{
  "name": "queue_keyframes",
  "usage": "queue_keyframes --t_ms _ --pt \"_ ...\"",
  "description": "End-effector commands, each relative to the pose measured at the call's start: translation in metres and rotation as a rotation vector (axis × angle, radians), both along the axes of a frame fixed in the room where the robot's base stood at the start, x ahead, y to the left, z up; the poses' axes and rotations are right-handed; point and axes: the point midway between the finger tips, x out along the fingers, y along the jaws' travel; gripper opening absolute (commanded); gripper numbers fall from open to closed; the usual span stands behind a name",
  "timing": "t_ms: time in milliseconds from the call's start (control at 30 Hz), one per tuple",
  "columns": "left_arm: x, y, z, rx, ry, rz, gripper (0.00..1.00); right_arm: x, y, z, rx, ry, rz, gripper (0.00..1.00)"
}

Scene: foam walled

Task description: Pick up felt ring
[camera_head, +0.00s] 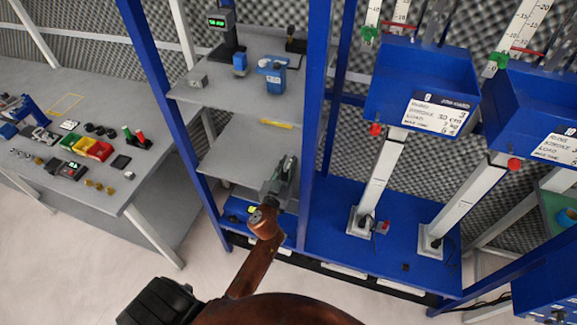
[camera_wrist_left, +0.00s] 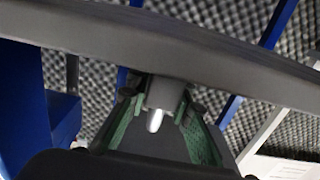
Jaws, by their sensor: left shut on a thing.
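My left gripper (camera_head: 276,182) is in front of the lower part of the blue-framed shelf rack, with its arm coming up from the bottom of the head view. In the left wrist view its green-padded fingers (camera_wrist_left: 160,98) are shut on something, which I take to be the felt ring. A broad, slightly curved dark grey band (camera_wrist_left: 150,45) crosses that view in front of the fingertips. I cannot make out a full ring shape in either view. The held thing is too small and hidden to tell clearly in the head view. My right gripper is not in view.
A grey middle shelf (camera_head: 235,150) with a yellow strip is just behind the gripper. The upper shelf (camera_head: 215,85) holds a blue container (camera_head: 273,75) and a display device (camera_head: 222,35). Blue posts flank the rack. A grey workbench (camera_head: 110,190) with coloured bins stands left.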

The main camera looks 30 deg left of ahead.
Motion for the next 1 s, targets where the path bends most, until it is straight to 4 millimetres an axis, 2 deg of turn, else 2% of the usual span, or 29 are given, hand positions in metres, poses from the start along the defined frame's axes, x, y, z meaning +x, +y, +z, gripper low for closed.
queue_keyframes --t_ms 167,367,467,733,1000 --pt "0.0 0.0 0.012 0.002 -0.007 -0.001 0.0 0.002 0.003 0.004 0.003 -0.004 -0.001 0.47" --pt "0.001 -0.001 0.04 0.003 -0.009 -0.003 0.0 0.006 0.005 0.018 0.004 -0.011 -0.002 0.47" --pt "-0.011 -0.006 0.053 0.002 -0.009 -0.003 0.0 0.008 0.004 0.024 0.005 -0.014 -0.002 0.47" --pt "-0.051 -0.021 0.102 0.0 -0.009 -0.002 0.0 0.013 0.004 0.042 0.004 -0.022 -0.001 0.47" --pt "-0.101 -0.042 0.12 -0.001 -0.005 0.0 0.0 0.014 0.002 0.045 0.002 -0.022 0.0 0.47"
